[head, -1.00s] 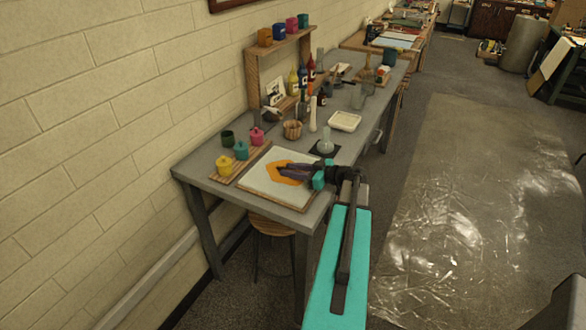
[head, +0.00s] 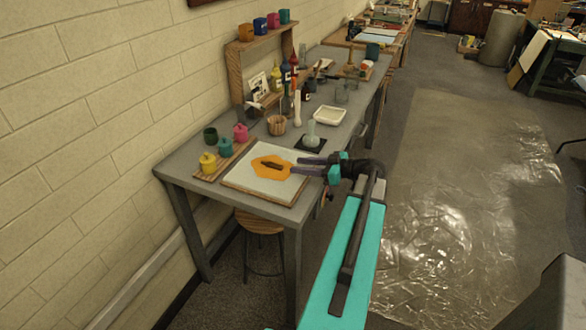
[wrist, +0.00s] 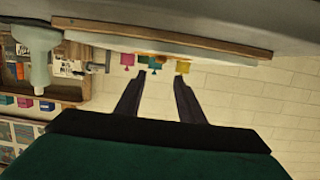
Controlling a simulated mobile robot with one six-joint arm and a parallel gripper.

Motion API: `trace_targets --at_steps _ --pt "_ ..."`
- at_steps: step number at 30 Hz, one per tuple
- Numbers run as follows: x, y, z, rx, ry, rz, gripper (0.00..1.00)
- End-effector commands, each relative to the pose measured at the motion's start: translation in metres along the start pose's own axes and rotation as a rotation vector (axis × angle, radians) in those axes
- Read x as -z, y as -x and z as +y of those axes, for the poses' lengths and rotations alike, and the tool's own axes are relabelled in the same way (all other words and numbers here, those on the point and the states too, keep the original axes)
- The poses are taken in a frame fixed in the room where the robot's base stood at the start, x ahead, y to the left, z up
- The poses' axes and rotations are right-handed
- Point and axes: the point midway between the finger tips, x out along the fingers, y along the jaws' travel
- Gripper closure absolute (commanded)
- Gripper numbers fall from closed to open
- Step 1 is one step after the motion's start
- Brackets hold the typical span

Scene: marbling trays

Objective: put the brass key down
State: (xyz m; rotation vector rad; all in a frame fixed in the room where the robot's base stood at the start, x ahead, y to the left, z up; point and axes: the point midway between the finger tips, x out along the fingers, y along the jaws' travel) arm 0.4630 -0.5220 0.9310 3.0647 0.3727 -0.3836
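A small dark, elongated thing (head: 271,165) lies on an orange patch (head: 264,173) on a white board (head: 240,178) with a wooden edge. It is too small to tell for sure that it is the brass key. My gripper (head: 299,167) is just right of the orange patch, over the board's right side, apart from the dark thing. In the wrist view, my gripper (wrist: 161,78) has its two fingers well apart with nothing between them. The key cannot be made out in the wrist view.
Yellow (head: 208,163), teal (head: 225,147) and pink (head: 240,132) pots stand on a strip left of the board. A pale flask (head: 311,135) stands on a dark mat behind my gripper. A wicker cup (head: 276,124) and a white tray (head: 330,115) are further back.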

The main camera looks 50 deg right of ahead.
Motion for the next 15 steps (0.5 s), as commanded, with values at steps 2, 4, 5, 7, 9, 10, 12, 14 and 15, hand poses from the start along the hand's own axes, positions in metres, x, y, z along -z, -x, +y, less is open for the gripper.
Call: trace_targets --at_steps 2,4,5,7,9,10,12,14,15 --pt "-0.002 0.008 0.000 0.000 0.000 0.000 0.65" --pt "-0.001 0.013 0.000 -0.001 -0.001 0.000 0.65" --pt "-0.001 0.015 0.000 -0.001 -0.001 0.000 0.65" --pt "-0.001 0.018 0.000 0.000 -0.001 0.000 0.65" --pt "0.000 0.019 0.000 0.000 -0.001 0.000 0.65" --pt "0.000 0.019 0.000 0.001 -0.001 0.000 0.65" --pt "0.000 0.019 0.000 0.001 -0.001 0.000 0.65" --pt "0.000 0.019 0.000 0.001 -0.001 0.000 0.65" --pt "0.000 0.019 0.000 0.001 -0.001 0.000 0.65"
